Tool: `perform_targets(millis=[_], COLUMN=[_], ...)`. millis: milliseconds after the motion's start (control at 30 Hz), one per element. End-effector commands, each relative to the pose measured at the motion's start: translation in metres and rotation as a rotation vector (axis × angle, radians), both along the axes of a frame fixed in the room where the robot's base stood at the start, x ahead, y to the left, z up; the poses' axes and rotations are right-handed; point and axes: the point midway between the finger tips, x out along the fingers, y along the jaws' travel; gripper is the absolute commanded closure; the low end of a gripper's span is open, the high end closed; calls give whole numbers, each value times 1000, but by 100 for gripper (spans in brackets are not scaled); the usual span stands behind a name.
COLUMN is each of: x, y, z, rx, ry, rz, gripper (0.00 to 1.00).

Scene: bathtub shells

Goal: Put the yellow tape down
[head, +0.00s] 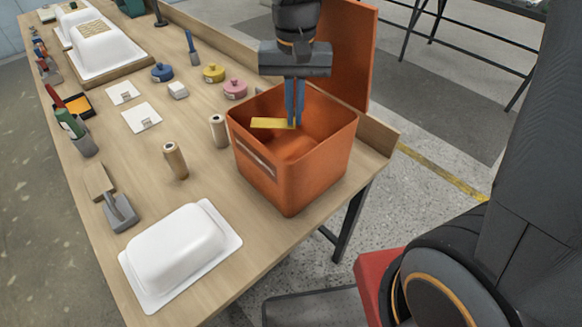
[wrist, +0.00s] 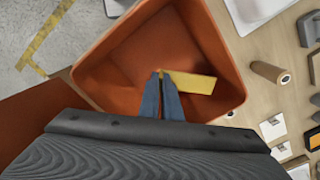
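The yellow tape (head: 268,123) is a flat yellow strip. My gripper (head: 294,124) points straight down into the open orange bin (head: 262,184), with its blue fingers close together on one end of the tape. The tape sticks out to the left in the head view, at about the height of the bin's rim. In the wrist view the tape (wrist: 193,83) runs right from my fingertips (wrist: 161,75), over the inside of the bin (wrist: 112,78). It looks clear of the walls; I cannot tell its height above the floor.
The bin stands at the table's (head: 190,200) near right corner, with an orange panel (head: 348,60) upright behind it. A white tub shell (head: 175,255) lies in front. A round yellow item (head: 214,73) sits between blue and pink ones.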

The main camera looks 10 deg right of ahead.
Motion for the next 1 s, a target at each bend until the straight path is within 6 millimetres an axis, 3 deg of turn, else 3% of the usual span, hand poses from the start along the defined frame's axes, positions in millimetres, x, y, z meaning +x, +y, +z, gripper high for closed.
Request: perform_targets(millis=[33,100,367,600,1000], x=[4,7,10,9,9], y=[0,0,0,0,0], z=[-15,-24,-43,-82,-126], rx=[0,0,-1,-2,-1], ry=[0,0,2,5,4], rz=[0,0,0,0,0], gripper=[100,100,100,100,100])
